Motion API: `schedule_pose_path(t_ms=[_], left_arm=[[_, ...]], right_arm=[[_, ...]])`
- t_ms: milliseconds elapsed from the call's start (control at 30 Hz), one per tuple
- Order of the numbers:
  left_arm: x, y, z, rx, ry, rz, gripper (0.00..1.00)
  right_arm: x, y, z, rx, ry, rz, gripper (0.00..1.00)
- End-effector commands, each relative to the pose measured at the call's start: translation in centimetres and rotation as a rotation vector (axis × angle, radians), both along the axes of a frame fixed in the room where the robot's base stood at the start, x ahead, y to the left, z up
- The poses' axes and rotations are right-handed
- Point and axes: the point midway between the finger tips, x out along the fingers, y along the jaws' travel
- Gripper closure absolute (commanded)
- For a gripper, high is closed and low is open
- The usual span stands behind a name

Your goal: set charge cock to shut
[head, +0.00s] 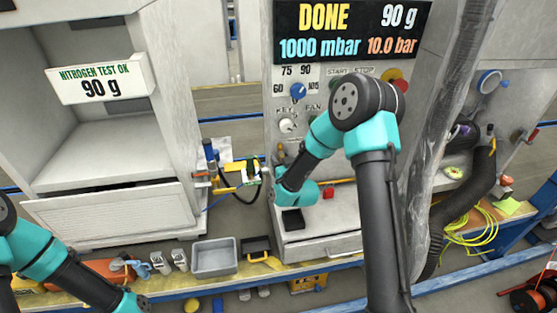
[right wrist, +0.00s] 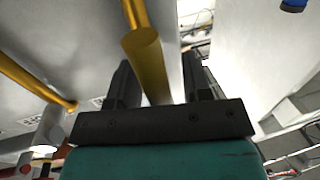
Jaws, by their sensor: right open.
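My right gripper (right wrist: 158,82) is open in the right wrist view, with its two dark fingers on either side of a yellow rod-shaped handle (right wrist: 143,48). The handle's rounded end lies between the fingers; I cannot tell whether they touch it. In the head view my right wrist is at the left side of the charging station, next to yellow valve parts (head: 226,190) and a black hose. The fingers are hard to make out there. I cannot tell which yellow part is the charge cock. My left arm shows at lower left, but its gripper is out of the picture.
The station's display (head: 350,32) reads DONE, 90 g, 1000 mbar and 10.0 bar. A blue knob (head: 298,91) sits below it. A second yellow bar (right wrist: 38,87) runs at left in the right wrist view. A grey bin (head: 214,258) stands on the front ledge.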

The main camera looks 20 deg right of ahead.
Motion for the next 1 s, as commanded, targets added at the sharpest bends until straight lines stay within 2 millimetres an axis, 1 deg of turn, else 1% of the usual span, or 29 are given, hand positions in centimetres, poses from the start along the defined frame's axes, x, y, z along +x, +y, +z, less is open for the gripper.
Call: schedule_pose_path(t_ms=[100,133,500,600,867,1000], left_arm=[[0.0,0.0,0.0,0.0,0.0,0.0,0.51],[0.0,0.0,0.0,0.0,0.0,0.0,0.51],[0.0,0.0,0.0,0.0,0.0,0.0,0.51],[0.0,0.0,0.0,0.0,0.0,0.0,0.51],[0.0,0.0,0.0,0.0,0.0,0.0,0.51],[0.0,0.0,0.0,0.0,0.0,0.0,0.51]], right_arm=[[0.0,0.0,0.0,0.0,0.0,0.0,0.55],[0.0,0.0,0.0,0.0,0.0,0.0,0.57],[0.0,0.1,0.0,0.0,0.0,0.002,0.92],[0.0,0.1,0.0,0.0,0.001,0.003,1.0],[0.0,0.4,0.0,-0.004,0.002,0.009,1.0],[0.4,1.4,0.0,-0.02,0.005,0.024,1.0]])
